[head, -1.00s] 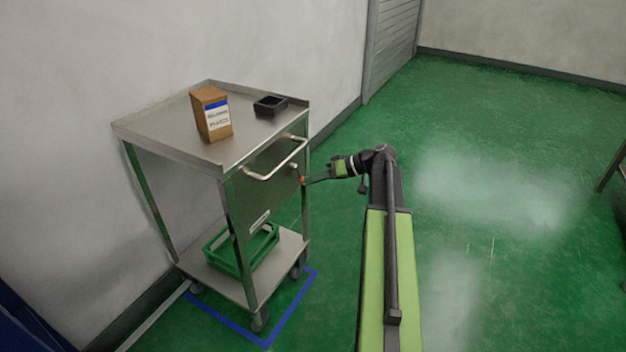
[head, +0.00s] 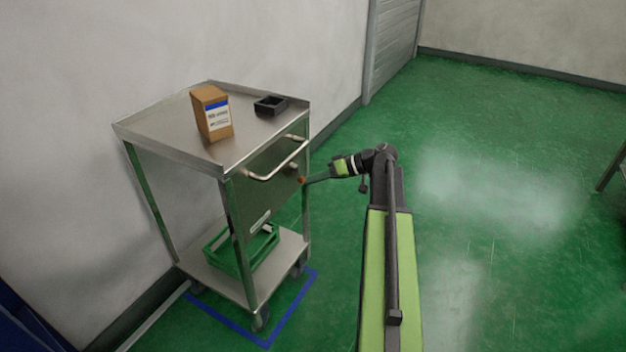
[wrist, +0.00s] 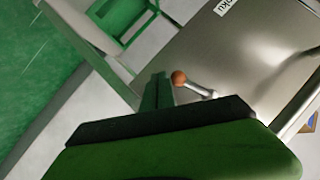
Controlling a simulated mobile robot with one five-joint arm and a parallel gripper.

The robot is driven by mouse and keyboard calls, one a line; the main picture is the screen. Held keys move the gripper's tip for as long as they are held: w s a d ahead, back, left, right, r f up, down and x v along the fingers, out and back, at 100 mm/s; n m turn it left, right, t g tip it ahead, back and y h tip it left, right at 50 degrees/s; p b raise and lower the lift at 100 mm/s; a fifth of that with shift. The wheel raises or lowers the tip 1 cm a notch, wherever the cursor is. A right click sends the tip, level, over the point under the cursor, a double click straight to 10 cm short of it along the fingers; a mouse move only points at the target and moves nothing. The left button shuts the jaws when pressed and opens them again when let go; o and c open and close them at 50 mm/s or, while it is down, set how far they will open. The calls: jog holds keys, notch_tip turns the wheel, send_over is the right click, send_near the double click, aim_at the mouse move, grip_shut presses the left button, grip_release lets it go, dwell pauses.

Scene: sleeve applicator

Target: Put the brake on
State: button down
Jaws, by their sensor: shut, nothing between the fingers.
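The steel trolley (head: 185,135) stands against the wall. On its front panel (head: 262,190) is a short metal lever with an orange-brown ball knob (head: 301,181), near the right post. In the wrist view the knob (wrist: 179,78) and its metal stem (wrist: 198,90) show clearly, with the stem running down to the right. My gripper (head: 310,180) is shut and empty, reaching in from the right at the knob. In the wrist view the closed fingers (wrist: 157,92) are just left of the knob; I cannot tell whether they touch it.
A push handle (head: 277,166) sticks out above the lever. A brown box (head: 211,112) and a small black tray (head: 270,106) stand on top. A green crate (head: 241,248) is on the lower shelf. Blue tape (head: 290,312) marks the floor. Floor to the right is open.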

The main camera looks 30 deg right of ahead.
jog(key=s+d, duration=0.3)
jog(key=d, duration=0.9)
jog(key=shift+s+d+r+p, duration=0.25)
jog(key=shift+r+p, duration=0.15)
